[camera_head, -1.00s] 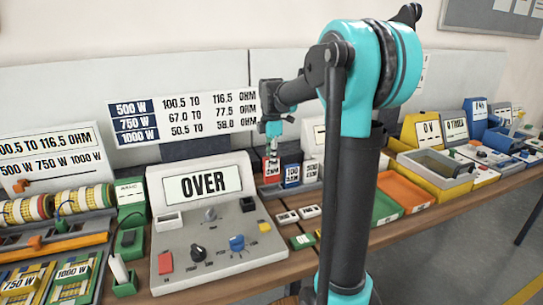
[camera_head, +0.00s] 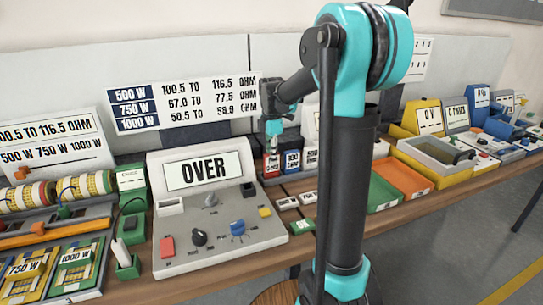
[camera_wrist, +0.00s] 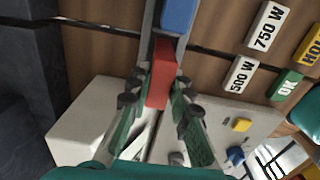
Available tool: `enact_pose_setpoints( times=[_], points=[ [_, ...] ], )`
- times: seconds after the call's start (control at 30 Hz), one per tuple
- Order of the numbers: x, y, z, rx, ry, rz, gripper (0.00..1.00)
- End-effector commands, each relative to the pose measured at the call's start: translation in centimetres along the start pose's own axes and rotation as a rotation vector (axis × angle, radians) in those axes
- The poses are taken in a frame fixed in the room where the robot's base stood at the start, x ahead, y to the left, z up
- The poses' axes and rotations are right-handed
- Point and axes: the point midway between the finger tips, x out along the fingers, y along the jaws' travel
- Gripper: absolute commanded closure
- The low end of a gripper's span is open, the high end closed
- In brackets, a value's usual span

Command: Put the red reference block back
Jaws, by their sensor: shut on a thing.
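The red reference block (camera_head: 271,165) stands upright at the left end of a row of blocks, beside the blue block (camera_head: 291,161). My gripper (camera_head: 273,142) is above it, pointing down, with its fingers at the block's top. In the wrist view, the red block (camera_wrist: 161,76) sits between the two fingers (camera_wrist: 157,95), which are shut on it. The blue block (camera_wrist: 179,14) lies just beyond it in line, in a grey holder. Whether the red block's base rests fully in the holder is hidden.
The grey meter console (camera_head: 215,225) reading OVER stands close on the left. Small 500 W and 750 W tags (camera_head: 288,203) lie in front of the row. Green (camera_head: 384,195) and orange (camera_head: 406,179) trays are to the right, partly behind my arm.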

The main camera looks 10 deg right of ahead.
Motion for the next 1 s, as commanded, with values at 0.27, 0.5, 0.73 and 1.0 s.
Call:
enact_pose_setpoints(
  times=[0.27,0.5,0.73,1.0],
  points=[
    [0.0,0.0,0.0,0.0,0.0,0.0,0.57],
    [0.0,0.0,0.0,0.0,0.0,0.0,0.56],
    [-1.4,0.0,0.0,0.0,0.0,0.0,0.56],
    [-6.7,0.0,0.0,0.0,0.0,0.0,0.56]
  ],
)
